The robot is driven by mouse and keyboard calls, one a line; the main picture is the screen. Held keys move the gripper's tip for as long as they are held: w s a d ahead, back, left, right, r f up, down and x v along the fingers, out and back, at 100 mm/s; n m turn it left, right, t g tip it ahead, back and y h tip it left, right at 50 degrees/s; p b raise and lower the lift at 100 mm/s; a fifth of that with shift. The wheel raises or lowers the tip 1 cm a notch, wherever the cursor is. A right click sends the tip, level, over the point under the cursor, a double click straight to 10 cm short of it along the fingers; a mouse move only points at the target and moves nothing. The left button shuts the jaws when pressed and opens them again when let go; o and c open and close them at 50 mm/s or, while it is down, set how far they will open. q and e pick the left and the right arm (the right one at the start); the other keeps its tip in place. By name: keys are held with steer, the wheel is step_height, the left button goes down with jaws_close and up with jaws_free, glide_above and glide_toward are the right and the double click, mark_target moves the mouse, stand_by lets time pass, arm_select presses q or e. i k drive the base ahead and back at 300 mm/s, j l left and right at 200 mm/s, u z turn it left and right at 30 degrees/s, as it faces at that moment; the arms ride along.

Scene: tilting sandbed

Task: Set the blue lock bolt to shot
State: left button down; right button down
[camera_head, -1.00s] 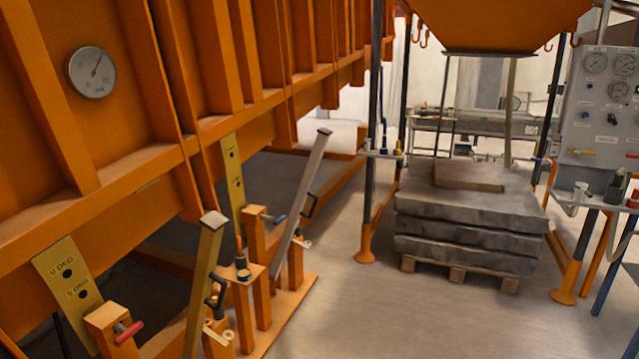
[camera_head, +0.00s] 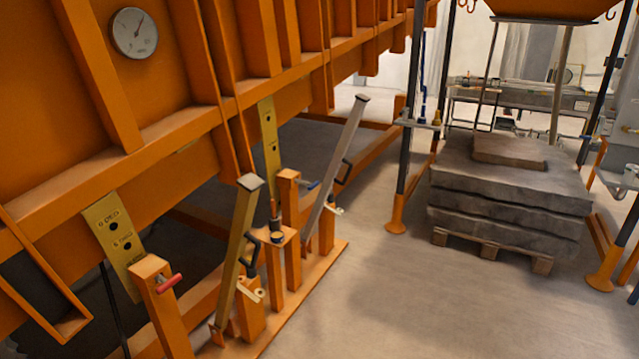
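The blue lock bolt (camera_head: 312,184) shows as a small blue handle at the top of an orange post (camera_head: 289,205), beside a yellow plate with dark holes (camera_head: 269,150). I cannot tell from here whether its pin sits in a hole. A red-handled bolt (camera_head: 169,284) sits on a nearer post by the yellow plate with degree marks (camera_head: 115,235). Neither of my grippers is in view.
A yellow lever (camera_head: 237,245) and a grey lever (camera_head: 338,165) stand tilted on the orange base near the bolts. A pallet of grey slabs (camera_head: 510,195) stands right. The floor between is clear. A dial gauge (camera_head: 135,33) is on the orange wall.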

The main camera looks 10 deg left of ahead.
mark_target(310, 186)
steer(key=i+l, duration=0.2)
steer(key=i, duration=0.25)
steer(key=i+l, duration=0.15)
steer(key=i, duration=0.35)
steer(key=i+l, duration=0.2)
steer(key=i, duration=0.25)
steer(key=i+l, duration=0.2)
steer(key=i, duration=0.25)
steer(key=i+l, duration=0.15)
steer(key=i, duration=0.35)
steer(key=i+l, duration=0.2)
steer(key=i, duration=0.25)
